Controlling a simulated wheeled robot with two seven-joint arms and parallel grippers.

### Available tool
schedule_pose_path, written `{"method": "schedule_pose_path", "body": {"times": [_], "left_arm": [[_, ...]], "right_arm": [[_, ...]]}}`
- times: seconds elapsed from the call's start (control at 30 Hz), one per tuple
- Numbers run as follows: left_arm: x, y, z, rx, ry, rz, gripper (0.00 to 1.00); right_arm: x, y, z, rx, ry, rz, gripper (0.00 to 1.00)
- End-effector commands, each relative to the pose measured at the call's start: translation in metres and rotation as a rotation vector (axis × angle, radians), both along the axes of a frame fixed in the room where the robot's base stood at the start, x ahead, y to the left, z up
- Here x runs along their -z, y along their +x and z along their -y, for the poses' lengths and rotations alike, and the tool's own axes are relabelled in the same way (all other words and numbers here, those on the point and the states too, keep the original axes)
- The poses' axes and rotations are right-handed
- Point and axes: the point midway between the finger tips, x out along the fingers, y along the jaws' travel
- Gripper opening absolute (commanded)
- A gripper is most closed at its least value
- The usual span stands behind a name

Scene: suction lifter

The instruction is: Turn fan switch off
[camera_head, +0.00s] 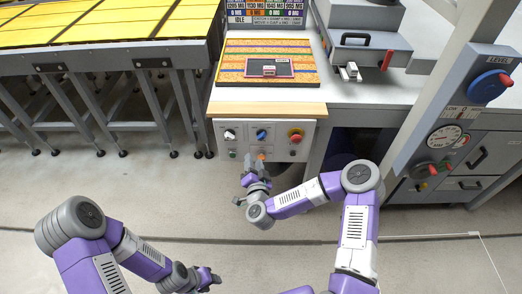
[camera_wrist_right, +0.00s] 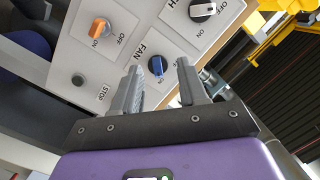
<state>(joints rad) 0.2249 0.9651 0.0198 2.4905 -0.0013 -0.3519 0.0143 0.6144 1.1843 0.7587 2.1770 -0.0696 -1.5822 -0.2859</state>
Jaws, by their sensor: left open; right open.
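The fan switch is a blue knob (camera_wrist_right: 157,66) beside a FAN label on a light control panel in the right wrist view. A blue knob (camera_head: 262,134) also shows on the panel front in the head view. My right gripper (camera_wrist_right: 159,68) is open and empty, its fingers pointing at the panel. In the wrist view the fan knob appears between the two fingertips; I cannot tell whether they touch it. In the head view the right gripper (camera_head: 255,164) is at the lower part of the panel. My left gripper (camera_head: 213,278) is open and low, away from the panel.
Near the fan knob are an orange switch (camera_wrist_right: 97,28), a black STOP button (camera_wrist_right: 78,79) and a dark knob (camera_wrist_right: 201,10). Above is a board (camera_head: 235,75); a grey post with a gauge (camera_head: 444,138) stands right.

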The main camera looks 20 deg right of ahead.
Motion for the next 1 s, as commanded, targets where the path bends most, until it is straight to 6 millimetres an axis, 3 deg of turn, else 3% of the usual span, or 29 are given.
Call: {"method": "schedule_pose_path", "body": {"times": [0.1, 0.2, 0.6, 1.0], "left_arm": [[0.009, 0.000, 0.000, 0.000, 0.000, 0.001, 0.43], [0.011, 0.000, 0.000, 0.000, 0.000, 0.001, 0.43], [0.022, 0.000, 0.000, 0.000, 0.000, 0.001, 0.43], [0.024, 0.000, 0.000, 0.000, 0.000, 0.001, 0.43]], "right_arm": [[-0.009, 0.005, 0.022, 0.104, 0.012, 0.061, 0.43], [-0.014, 0.011, 0.030, 0.137, 0.013, 0.080, 0.43], [-0.014, 0.066, 0.045, 0.137, 0.014, 0.081, 0.43], [-0.015, 0.078, 0.048, 0.133, 0.012, 0.080, 0.43]]}}
